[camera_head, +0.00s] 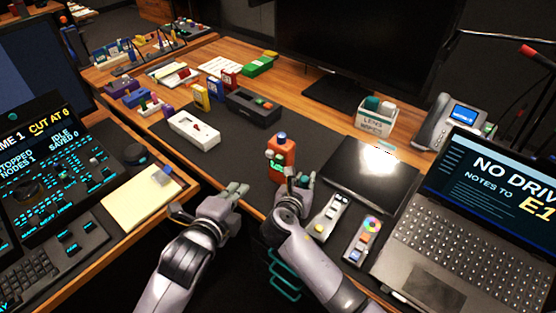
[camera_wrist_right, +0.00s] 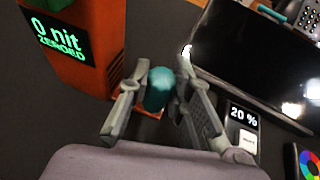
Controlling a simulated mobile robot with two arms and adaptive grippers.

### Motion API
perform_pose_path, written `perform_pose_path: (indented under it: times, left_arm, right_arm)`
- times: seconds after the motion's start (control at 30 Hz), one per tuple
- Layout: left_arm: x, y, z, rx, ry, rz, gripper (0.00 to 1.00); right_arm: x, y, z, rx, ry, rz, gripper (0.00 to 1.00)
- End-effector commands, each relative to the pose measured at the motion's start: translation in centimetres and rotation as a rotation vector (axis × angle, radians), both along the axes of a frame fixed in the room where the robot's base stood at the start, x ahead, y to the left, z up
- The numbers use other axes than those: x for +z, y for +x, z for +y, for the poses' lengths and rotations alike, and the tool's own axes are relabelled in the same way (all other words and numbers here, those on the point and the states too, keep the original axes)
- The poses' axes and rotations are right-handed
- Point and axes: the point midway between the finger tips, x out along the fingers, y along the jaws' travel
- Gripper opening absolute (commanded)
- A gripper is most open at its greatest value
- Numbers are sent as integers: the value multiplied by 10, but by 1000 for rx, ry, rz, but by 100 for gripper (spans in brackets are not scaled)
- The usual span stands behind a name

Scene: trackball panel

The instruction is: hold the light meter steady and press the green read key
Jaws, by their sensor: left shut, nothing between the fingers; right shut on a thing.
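The light meter (camera_head: 281,158) is an orange upright box with a dark blue top on the dark desk mat. In the right wrist view its orange body (camera_wrist_right: 100,72) stands at the upper left, with a screen reading "0 nit ZEROED" and a green part at the top edge, cut off. My right gripper (camera_head: 302,180) is beside its near right side. In the wrist view the right fingers (camera_wrist_right: 155,95) are closed on a rounded teal knob (camera_wrist_right: 159,86) with orange beneath; whether it belongs to the meter is unclear. My left gripper (camera_head: 238,190) is shut and empty, left of the meter.
A white box (camera_head: 193,130) and a black case (camera_head: 252,104) lie behind the meter. A black tablet (camera_head: 368,167), a grey device with a yellow button (camera_head: 331,216), a colour-wheel device (camera_head: 362,242) and a laptop (camera_head: 465,215) crowd the right. Mat left of the meter is clear.

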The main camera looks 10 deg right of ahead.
Motion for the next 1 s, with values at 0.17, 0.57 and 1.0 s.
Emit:
perform_pose_path:
  times: [0.17,0.57,1.0]
  left_arm:
    - [-5,1,-6,-10,-120,147,0]
    - [-6,0,-9,-16,-171,211,0]
    - [-5,19,-30,-16,-173,209,0]
  right_arm:
    - [0,0,0,1,1,-1,0]
    - [0,0,0,1,1,-1,0]
    - [0,0,0,1,1,-1,0]
